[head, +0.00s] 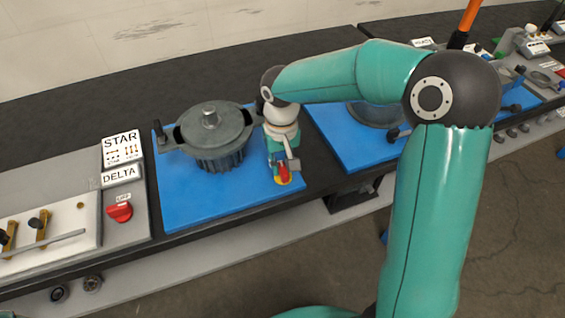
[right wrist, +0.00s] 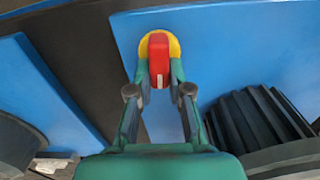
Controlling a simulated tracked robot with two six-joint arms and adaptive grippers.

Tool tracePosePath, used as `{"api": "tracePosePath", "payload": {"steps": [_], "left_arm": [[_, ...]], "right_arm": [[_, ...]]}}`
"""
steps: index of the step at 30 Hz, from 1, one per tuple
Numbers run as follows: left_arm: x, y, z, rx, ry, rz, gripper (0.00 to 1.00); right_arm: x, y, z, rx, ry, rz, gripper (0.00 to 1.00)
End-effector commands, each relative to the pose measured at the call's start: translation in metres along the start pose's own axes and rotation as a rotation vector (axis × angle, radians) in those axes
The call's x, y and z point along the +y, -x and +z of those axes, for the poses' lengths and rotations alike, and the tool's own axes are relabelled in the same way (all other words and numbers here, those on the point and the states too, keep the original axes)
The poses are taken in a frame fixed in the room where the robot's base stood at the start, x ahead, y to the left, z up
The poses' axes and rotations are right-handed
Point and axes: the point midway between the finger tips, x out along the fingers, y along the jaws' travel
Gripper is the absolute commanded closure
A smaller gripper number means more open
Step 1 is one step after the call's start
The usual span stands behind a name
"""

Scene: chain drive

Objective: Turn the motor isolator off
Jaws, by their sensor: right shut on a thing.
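The motor isolator is a red handle (head: 283,173) on a yellow round plate, at the front right corner of the left blue board (head: 225,206). In the right wrist view the red handle (right wrist: 159,58) lies between my fingertips, with the yellow plate (right wrist: 173,45) showing around its far end. My right gripper (head: 284,165) reaches down over it and is shut on the handle. The fingers (right wrist: 160,80) touch its two sides. My left gripper is not in view.
A dark grey motor (head: 215,135) stands on the same board, just left of my right gripper. A red knob (head: 120,212) and signs reading STAR (head: 121,147) and DELTA (head: 121,175) are further left. Another blue board (head: 340,135) lies to the right.

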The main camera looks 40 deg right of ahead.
Motion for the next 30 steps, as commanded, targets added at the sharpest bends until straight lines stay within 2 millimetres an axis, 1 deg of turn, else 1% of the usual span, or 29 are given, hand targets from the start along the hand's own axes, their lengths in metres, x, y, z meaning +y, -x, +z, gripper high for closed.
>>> {"api": "tracePosePath", "payload": {"steps": [1,9,22,23,24,26,27,30], "left_arm": [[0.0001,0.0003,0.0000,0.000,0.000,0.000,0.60],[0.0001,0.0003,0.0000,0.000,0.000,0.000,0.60],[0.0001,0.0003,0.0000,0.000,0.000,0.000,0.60],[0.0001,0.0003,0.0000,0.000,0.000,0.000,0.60],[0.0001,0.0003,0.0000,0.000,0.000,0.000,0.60],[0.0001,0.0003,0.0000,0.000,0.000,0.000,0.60],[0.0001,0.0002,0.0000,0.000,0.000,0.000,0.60],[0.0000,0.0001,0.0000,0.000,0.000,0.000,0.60]], "right_arm": [[-0.0003,0.0024,-0.0029,0.011,0.022,-0.001,1.00],[-0.0013,0.0027,-0.0031,0.012,0.091,-0.002,1.00],[-0.0015,0.0030,-0.0034,0.014,0.100,-0.002,1.00],[-0.0015,0.0030,-0.0034,0.014,0.100,-0.002,0.76],[-0.0015,0.0030,-0.0032,0.013,0.100,-0.002,0.70],[-0.0015,0.0025,-0.0027,0.011,0.099,-0.002,0.60],[-0.0015,0.0022,-0.0024,0.010,0.099,-0.001,0.56],[-0.0015,0.0016,-0.0017,0.007,0.099,-0.001,0.56]]}}
